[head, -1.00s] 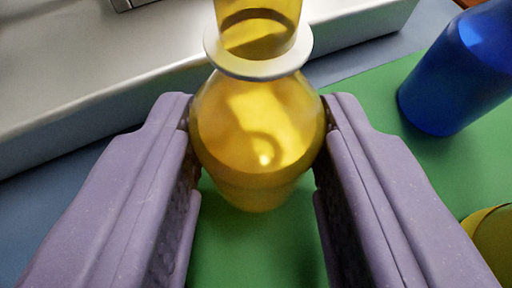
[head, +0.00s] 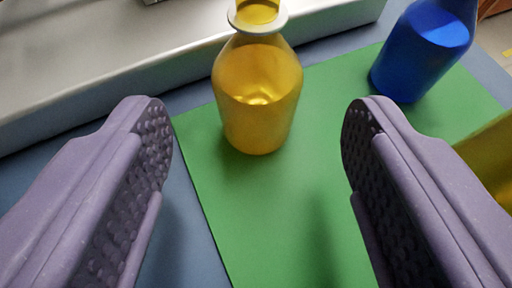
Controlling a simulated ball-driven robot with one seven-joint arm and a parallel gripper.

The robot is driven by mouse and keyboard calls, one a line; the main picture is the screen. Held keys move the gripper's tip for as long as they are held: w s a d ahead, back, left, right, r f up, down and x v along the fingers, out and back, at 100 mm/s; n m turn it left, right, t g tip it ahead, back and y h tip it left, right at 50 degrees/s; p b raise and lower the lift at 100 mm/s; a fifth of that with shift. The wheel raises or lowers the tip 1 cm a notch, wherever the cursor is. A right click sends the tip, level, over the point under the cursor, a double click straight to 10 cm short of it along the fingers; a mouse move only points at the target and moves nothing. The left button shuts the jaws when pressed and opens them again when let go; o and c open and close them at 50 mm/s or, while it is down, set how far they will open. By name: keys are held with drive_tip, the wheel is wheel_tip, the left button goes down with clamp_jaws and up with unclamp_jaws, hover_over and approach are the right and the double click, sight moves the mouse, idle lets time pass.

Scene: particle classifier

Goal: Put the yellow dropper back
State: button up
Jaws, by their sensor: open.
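The yellow dropper (head: 257,95) is a translucent yellow bottle shape with a pale collar near its top. It stands upright on the green mat (head: 300,200), near the mat's far left edge, and its top is cut off by the picture edge. My gripper (head: 258,130) is open, with its two purple fingers spread wide on either side. The fingers are apart from the dropper, which stands ahead of them, and nothing is between the pads.
A blue bottle (head: 420,55) stands on the mat at the back right. A yellow-olive object (head: 490,160) is partly hidden behind the right finger. A grey metal ledge (head: 120,55) runs along the back left. The mat's near middle is clear.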

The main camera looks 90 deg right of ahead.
drive_tip(key=p+v, duration=0.2)
drive_tip(key=v, duration=0.6)
drive_tip(key=shift+r, duration=0.1)
